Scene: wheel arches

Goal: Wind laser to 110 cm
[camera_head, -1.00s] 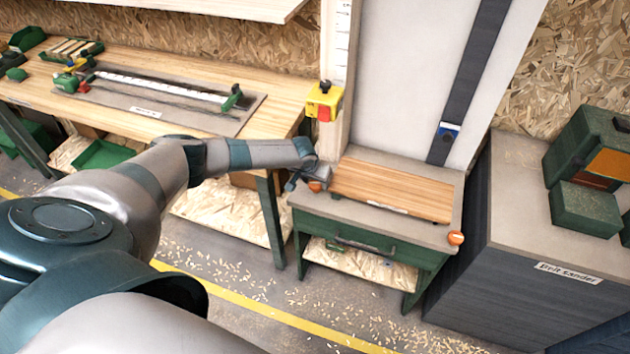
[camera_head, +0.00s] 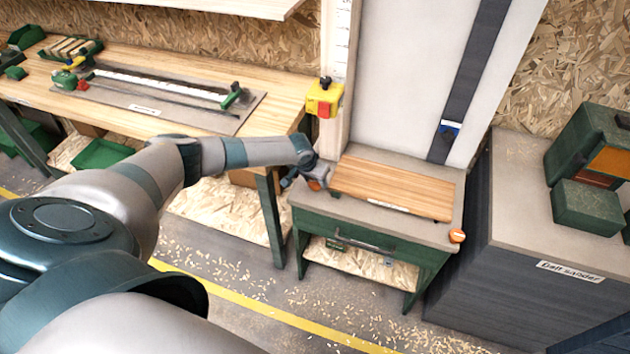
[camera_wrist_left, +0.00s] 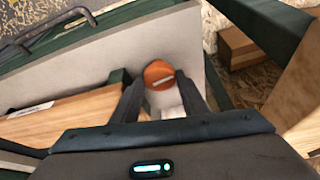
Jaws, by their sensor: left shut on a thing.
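The yellow and red laser unit (camera_head: 324,98) sits on a pale upright post with a scale strip (camera_head: 341,45) behind the small cabinet. Its scale numbers are too small to read. My left gripper (camera_head: 314,180) is at the left front corner of the cabinet top, shut on an orange round knob (camera_wrist_left: 158,74) with a pale line across it. The knob lies between the fingertips in the left wrist view. In the head view the gripper covers part of it. My right gripper is not in view.
A wooden board (camera_head: 390,186) lies on the green cabinet's grey top (camera_head: 440,232). A second orange knob (camera_head: 457,236) is at its right corner. A workbench (camera_head: 285,95) stands left, a belt sander stand (camera_head: 520,225) right.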

